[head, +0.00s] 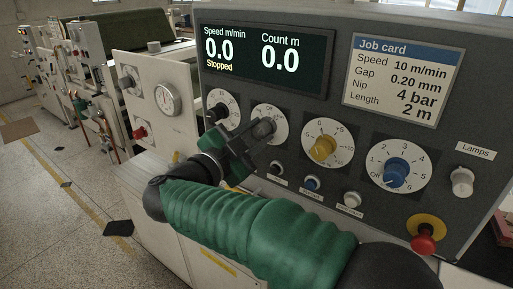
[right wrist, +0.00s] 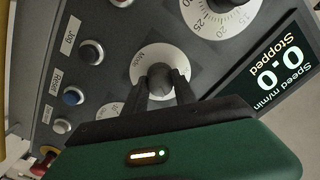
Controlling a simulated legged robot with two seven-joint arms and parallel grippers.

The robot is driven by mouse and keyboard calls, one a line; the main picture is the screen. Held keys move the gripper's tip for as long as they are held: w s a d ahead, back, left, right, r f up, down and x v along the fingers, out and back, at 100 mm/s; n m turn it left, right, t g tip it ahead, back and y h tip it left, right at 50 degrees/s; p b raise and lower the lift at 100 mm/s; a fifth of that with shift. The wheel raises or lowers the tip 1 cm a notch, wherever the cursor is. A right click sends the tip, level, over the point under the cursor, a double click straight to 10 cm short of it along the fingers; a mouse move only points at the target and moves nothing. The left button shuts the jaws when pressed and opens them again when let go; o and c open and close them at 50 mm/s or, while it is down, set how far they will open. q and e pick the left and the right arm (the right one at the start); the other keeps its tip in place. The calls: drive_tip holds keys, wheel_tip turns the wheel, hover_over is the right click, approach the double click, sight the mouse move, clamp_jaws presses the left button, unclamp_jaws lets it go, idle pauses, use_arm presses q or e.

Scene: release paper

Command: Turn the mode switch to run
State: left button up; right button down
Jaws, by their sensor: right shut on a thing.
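The mode switch is a dark grey knob on a round white dial (head: 270,111), on the machine's grey control panel. In the right wrist view the knob (right wrist: 159,78) sits between the two fingers, in front of its white dial (right wrist: 155,54). My right gripper (head: 252,134) is shut on the mode switch knob; its fingers also show in the right wrist view (right wrist: 160,88). The fingers and knob hide part of the dial, so I cannot read where the knob points. The display (head: 265,55) reads Stopped, speed 0.0 and count 0.0. My left gripper is not in view.
Beside it are a black knob (head: 217,112), a yellow knob (head: 323,148) and a blue knob (head: 396,172). Below are small push buttons, including a blue one (head: 312,184). A red mushroom button (head: 425,242) is at lower right. A job card (head: 403,80) is above.

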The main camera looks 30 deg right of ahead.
drive_tip(key=shift+f+m+b, duration=0.2)
drive_tip(key=shift+m+b, duration=0.8)
drive_tip(key=shift+b, duration=0.15)
drive_tip(key=shift+r+m+b, duration=0.15)
drive_tip(key=shift+m+b, duration=0.35)
drive_tip(key=shift+b, duration=0.1)
drive_tip(key=c, duration=1)
unclamp_jaws()
drive_tip(key=shift+a, duration=0.1)
